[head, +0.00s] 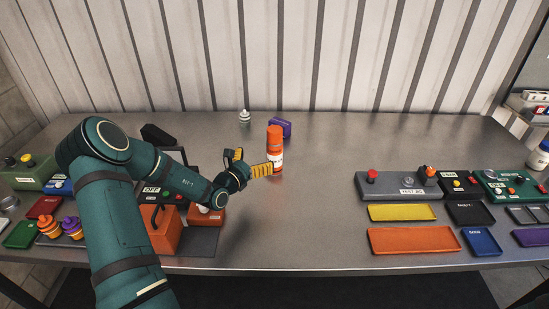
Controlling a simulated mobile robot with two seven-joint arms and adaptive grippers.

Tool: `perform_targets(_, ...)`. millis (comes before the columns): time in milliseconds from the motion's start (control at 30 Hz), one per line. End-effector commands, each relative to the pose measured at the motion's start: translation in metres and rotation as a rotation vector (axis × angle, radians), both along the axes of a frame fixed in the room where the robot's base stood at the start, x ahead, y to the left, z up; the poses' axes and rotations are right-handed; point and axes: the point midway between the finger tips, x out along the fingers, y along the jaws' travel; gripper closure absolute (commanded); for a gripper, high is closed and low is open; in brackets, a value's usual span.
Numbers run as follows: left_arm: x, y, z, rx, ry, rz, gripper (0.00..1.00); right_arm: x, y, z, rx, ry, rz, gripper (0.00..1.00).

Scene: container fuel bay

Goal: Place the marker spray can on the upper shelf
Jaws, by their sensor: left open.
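An orange spray can (276,146) with a white label stands upright near the middle of the metal table; I take it for the marker spray can. My left gripper (260,168) is open at the can's left side. A yellow-striped finger reaches the lower part of the can; I cannot tell whether it touches. A shelf unit (522,108) with small items shows only partly at the right edge, and I cannot tell which level is the upper shelf. My right gripper is not in view.
A purple item (285,125) lies just behind the can, and a small white nozzled object (244,116) stands behind left. Control boxes and an orange tray (413,241) with other trays fill the table's right. More boxes crowd the left.

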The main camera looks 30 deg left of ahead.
Motion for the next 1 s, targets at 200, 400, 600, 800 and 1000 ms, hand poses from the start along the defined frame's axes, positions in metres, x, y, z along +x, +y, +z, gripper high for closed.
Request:
perform_targets(200,0.041,-0.002,-0.001,-0.001,-0.001,-0.002,0.04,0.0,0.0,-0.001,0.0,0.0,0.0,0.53)
perform_targets(400,0.058,-0.002,-0.001,-0.001,0.0,-0.001,0.04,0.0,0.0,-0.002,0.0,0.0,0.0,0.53)
perform_targets(600,0.077,-0.002,-0.002,-0.002,0.0,-0.001,0.04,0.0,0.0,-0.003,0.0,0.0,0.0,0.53)
perform_targets(800,0.104,-0.002,-0.003,-0.001,0.0,-0.002,0.04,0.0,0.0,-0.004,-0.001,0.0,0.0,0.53)
perform_targets(1000,0.111,-0.002,-0.002,0.0,0.001,-0.002,0.04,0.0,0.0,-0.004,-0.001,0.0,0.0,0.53)
